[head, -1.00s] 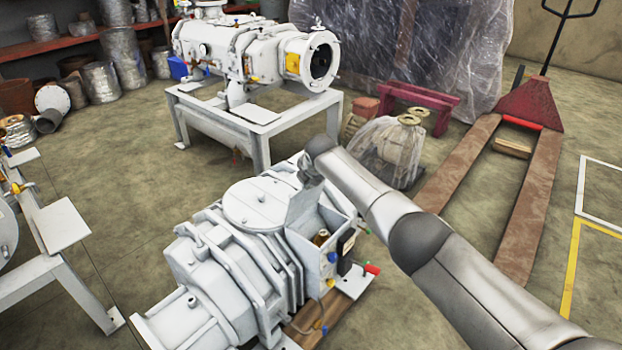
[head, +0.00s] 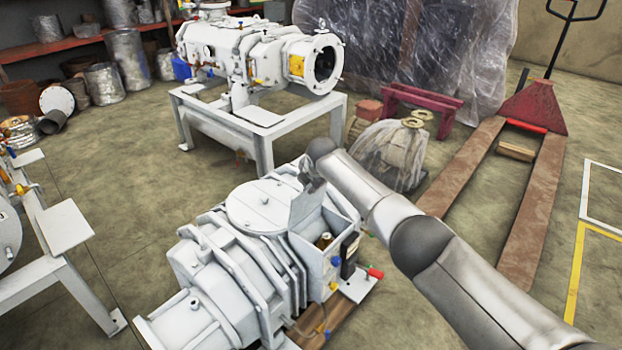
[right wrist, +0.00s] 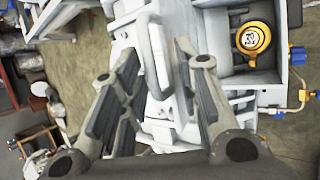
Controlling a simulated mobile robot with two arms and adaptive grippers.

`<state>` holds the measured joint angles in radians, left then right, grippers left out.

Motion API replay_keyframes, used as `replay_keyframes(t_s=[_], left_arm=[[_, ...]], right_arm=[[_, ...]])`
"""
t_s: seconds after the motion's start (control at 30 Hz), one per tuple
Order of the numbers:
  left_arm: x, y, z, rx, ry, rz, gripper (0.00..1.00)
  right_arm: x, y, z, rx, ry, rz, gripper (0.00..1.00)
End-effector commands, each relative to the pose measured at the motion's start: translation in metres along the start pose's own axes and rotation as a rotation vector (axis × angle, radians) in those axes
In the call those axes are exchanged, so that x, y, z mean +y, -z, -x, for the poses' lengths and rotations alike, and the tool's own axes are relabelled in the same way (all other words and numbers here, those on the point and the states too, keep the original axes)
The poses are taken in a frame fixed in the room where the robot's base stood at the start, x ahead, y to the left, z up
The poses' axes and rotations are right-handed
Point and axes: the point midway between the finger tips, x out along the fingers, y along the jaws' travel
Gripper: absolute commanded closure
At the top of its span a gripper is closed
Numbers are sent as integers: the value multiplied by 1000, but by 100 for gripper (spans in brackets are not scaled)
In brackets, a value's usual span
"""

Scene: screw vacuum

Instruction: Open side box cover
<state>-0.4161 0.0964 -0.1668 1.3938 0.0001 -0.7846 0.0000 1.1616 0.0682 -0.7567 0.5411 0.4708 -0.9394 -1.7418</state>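The white pump machine (head: 205,275) stands on the floor at the lower middle of the head view. Its side box (head: 312,255) is open at the top, with fittings showing inside. The box cover (head: 303,208) stands raised on the side toward the round lid. In the right wrist view a yellow-ringed gauge (right wrist: 252,38) sits in the open box. My left gripper is out of view.
A second white machine (head: 255,55) stands on a white frame (head: 235,122) behind. A wrapped motor (head: 390,153) and a pallet jack (head: 530,215) are beyond my right arm. Another white frame (head: 62,225) stands at the left. Floor between them is clear.

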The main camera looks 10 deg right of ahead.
Motion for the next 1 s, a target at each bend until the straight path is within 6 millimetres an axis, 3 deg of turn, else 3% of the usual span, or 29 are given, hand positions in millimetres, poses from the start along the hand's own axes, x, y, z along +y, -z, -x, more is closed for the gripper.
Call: replay_keyframes(t_s=[0.47,1.0], left_arm=[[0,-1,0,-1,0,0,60],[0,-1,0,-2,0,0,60]], right_arm=[[0,0,30,-1,-1,2,70],[2,1,103,1,-4,2,70]])
